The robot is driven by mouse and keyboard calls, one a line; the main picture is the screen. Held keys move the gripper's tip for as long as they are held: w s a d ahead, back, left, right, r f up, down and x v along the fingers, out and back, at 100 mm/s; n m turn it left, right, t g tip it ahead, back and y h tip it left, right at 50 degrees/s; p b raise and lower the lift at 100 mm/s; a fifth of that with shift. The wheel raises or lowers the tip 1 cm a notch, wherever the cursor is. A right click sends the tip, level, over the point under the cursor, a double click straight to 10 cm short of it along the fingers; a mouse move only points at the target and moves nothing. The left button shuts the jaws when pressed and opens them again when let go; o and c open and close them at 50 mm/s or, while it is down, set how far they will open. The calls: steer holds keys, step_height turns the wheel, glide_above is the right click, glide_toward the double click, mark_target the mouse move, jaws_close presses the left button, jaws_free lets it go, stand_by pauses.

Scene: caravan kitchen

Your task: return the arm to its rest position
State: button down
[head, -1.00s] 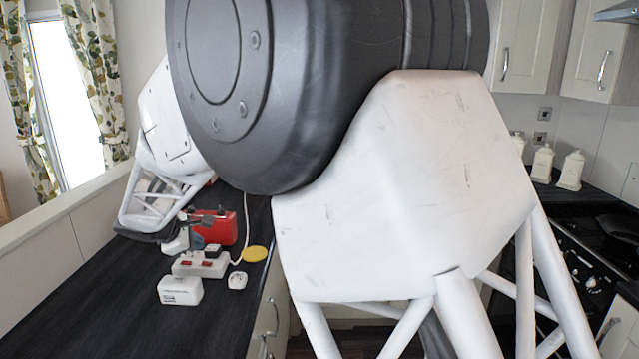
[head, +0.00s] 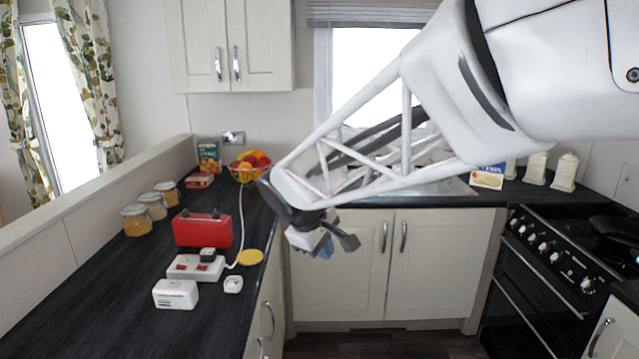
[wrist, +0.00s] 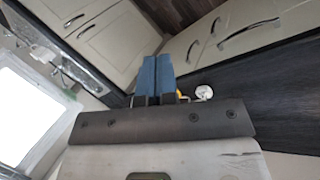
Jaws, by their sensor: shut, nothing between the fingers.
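My gripper (head: 327,247) hangs in the open space in front of the white lower cupboards, to the right of the left worktop's edge. In the wrist view its two blue fingers (wrist: 156,76) lie side by side, closed together with nothing held. My white arm reaches in from the upper right of the head view and hides part of the window and the back worktop.
The left worktop (head: 120,270) carries a red toaster (head: 203,230), a power strip (head: 195,268), a white box (head: 175,294), a plug (head: 233,284), a yellow disc (head: 250,257), jars (head: 137,220) and a fruit bowl (head: 243,174). A black cooker (head: 550,270) stands right.

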steer(key=s+d+f+m+y, duration=0.1)
steer(key=s+d+f+m, duration=0.1)
steer(key=s+d+m, duration=0.3)
steer(key=s+d+f+m+g+y, duration=0.1)
steer(key=s+d+m, duration=0.4)
steer(key=s+d, duration=0.7)
steer(key=s+f+y, duration=0.1)
steer(key=s, duration=0.9)
steer(key=shift+d+m, duration=0.35)
steer(key=shift+m, duration=0.05)
steer(key=c, duration=1.8)
jaws_free()
steer(key=shift+w, duration=0.1)
